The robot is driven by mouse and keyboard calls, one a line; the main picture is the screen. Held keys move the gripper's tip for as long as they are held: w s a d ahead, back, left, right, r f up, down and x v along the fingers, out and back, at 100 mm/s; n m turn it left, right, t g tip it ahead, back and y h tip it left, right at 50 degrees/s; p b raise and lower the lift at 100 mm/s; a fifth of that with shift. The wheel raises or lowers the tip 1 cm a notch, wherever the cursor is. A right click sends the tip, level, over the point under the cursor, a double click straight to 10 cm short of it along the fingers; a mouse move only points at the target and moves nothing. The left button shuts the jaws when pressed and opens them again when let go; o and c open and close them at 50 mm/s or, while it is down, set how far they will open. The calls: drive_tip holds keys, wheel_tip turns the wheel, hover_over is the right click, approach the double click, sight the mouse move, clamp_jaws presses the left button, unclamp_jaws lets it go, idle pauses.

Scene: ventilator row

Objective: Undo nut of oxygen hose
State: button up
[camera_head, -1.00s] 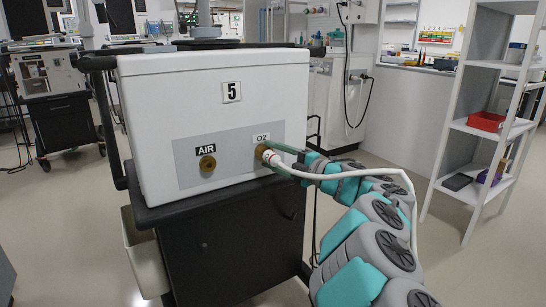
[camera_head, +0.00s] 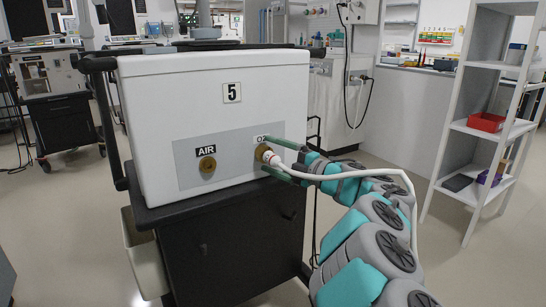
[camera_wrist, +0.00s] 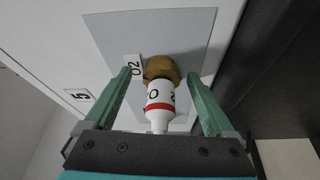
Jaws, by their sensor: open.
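The brass nut (camera_head: 262,152) sits at the O2 port on the grey panel of the white ventilator (camera_head: 215,110) marked 5. It also shows in the wrist view (camera_wrist: 161,69). The white hose end with a red band (camera_wrist: 159,97) joins the nut, and the white oxygen hose (camera_head: 345,176) runs back along my arm. My gripper (camera_wrist: 163,95) is open, with one green finger on each side of the nut and hose end. Gaps show between the fingers and the nut. In the head view the fingers (camera_head: 277,155) lie above and below the hose end.
A brass AIR port (camera_head: 207,164) is left of the O2 port. The ventilator stands on a black cart (camera_head: 245,240). A white shelf rack (camera_head: 478,125) with a red bin (camera_head: 487,121) is at the right. Floor is clear between cart and rack.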

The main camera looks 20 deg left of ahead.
drive_tip(key=shift+d, duration=0.1)
drive_tip(key=v, duration=0.7)
drive_tip(key=shift+d+p, duration=0.3)
drive_tip(key=shift+p, duration=0.05)
drive_tip(key=shift+s+f, duration=0.1)
